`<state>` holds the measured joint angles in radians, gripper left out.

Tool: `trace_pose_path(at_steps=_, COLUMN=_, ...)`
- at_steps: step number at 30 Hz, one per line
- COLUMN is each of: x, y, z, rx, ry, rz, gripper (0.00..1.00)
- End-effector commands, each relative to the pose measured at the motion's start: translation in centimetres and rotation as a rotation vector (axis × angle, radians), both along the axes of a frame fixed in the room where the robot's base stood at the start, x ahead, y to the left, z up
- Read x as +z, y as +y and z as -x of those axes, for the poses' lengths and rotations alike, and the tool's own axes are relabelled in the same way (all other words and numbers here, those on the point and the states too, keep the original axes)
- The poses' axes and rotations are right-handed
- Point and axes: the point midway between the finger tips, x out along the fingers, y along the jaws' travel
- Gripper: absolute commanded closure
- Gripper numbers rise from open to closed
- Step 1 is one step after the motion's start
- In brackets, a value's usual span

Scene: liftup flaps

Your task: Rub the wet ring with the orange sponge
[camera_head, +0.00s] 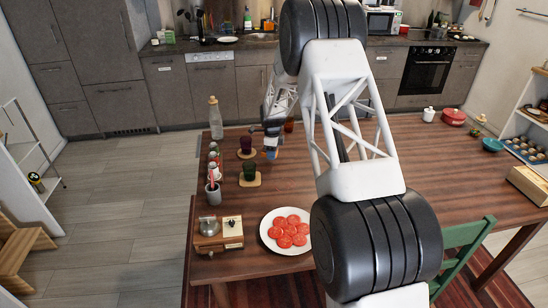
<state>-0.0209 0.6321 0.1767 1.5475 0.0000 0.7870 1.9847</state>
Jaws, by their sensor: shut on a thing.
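My gripper (271,143) is small and far off, pointing down over the left part of the wooden table (420,160), to the right of the dark cups. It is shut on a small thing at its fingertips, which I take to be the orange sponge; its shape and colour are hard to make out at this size. Whether it touches the tabletop I cannot tell. I cannot make out the wet ring; it may be hidden by my arm or too faint to see.
A dark red cup (246,145) and a green cup (250,170) stand on coasters left of my gripper. A bottle (215,117), a plate of tomato slices (268,240) and a wooden grinder-like box (218,235) are nearby. A red pot (453,117) stands far right.

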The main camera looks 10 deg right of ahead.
Motion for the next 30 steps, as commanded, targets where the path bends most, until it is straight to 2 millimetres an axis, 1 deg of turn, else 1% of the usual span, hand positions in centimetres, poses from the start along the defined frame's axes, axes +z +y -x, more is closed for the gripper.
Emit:
trace_pose_path(at_steps=1, x=0.6, y=0.0, z=0.0, rx=0.000, ry=-0.001, rz=-0.001, gripper=0.75)
trace_pose_path(at_steps=6, x=2.2, y=0.0, z=-0.1, rx=0.000, ry=-0.003, rz=0.000, gripper=0.75)
trace_pose_path(at_steps=15, x=4.5, y=0.0, z=0.0, rx=0.000, ry=-0.002, rz=0.000, gripper=0.75)
trace_pose_path(at_steps=19, x=4.9, y=0.0, z=0.0, rx=0.000, ry=-0.002, rz=0.000, gripper=0.75)
trace_pose_path(at_steps=30, x=4.9, y=0.0, z=0.0, rx=0.000, ry=-0.002, rz=0.000, gripper=0.75)
